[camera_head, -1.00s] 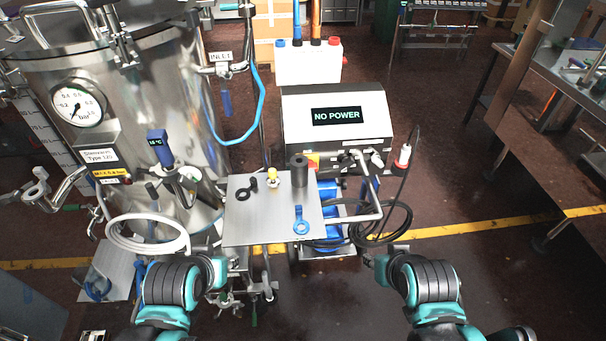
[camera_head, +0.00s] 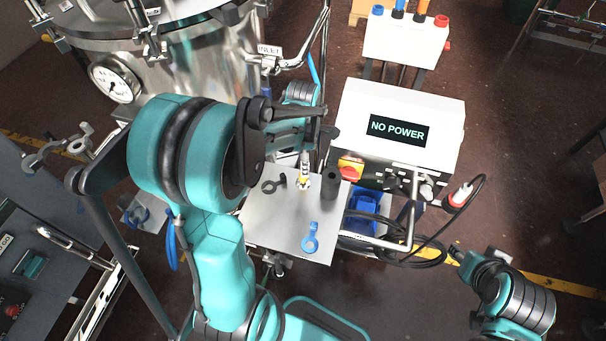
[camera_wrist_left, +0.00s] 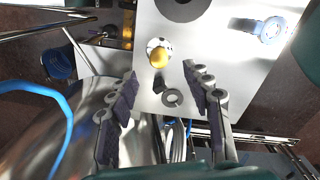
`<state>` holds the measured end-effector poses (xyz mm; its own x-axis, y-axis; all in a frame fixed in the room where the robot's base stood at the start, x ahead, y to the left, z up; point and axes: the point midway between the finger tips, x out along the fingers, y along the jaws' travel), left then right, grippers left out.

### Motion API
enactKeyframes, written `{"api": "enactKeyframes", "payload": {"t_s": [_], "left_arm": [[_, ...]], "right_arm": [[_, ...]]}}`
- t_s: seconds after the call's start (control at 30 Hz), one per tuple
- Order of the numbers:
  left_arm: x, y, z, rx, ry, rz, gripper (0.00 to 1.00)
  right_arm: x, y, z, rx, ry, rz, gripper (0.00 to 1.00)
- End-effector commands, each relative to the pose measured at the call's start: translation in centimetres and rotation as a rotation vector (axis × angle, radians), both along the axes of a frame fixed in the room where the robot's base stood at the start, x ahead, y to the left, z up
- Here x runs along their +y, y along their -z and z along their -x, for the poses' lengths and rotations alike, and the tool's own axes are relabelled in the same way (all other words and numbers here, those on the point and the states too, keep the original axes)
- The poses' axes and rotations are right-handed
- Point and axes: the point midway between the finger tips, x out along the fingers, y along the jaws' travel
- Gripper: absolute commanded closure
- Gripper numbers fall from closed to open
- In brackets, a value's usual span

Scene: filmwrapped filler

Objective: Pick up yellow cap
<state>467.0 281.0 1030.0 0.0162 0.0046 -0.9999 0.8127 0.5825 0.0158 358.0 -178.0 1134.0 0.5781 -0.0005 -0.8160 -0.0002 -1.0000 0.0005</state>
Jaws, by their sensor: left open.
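The yellow cap (camera_head: 303,183) stands on the metal plate (camera_head: 285,235), small and partly covered by my left gripper in the head view. In the left wrist view the yellow cap (camera_wrist_left: 158,58) is clear, with a pale base around it, just beyond the fingertips. My left gripper (camera_wrist_left: 161,76) is open, its dark-padded fingers spread either side of the line to the cap, with nothing held. In the head view the left gripper (camera_head: 308,145) hangs over the plate. My right gripper (camera_head: 457,254) is low at the right, too small to read its jaws.
A steel tank (camera_head: 200,60) and the "NO POWER" box (camera_head: 398,128) flank the plate.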

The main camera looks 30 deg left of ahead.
Motion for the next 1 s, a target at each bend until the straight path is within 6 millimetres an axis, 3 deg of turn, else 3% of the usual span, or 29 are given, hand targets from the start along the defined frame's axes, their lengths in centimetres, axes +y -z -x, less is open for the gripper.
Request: {"api": "enactKeyframes", "payload": {"t_s": [0.13,0.6,0.93,1.0], "left_arm": [[0.4,1.2,-0.2,0.021,-0.083,0.006,0.5],[0.3,7.6,-0.1,0.021,-0.086,0.006,0.5],[0.3,8.3,-0.1,0.021,-0.085,0.006,0.5],[0.3,8.3,-0.1,0.021,-0.085,0.006,0.66]], "right_arm": [[0.0,-0.1,0.0,0.0,0.0,0.0,0.6],[0.0,1.9,0.0,0.0,0.0,0.0,0.6],[0.0,1.9,0.0,0.0,0.0,0.0,0.6],[0.0,1.9,0.0,0.0,0.0,0.0,0.6]]}}
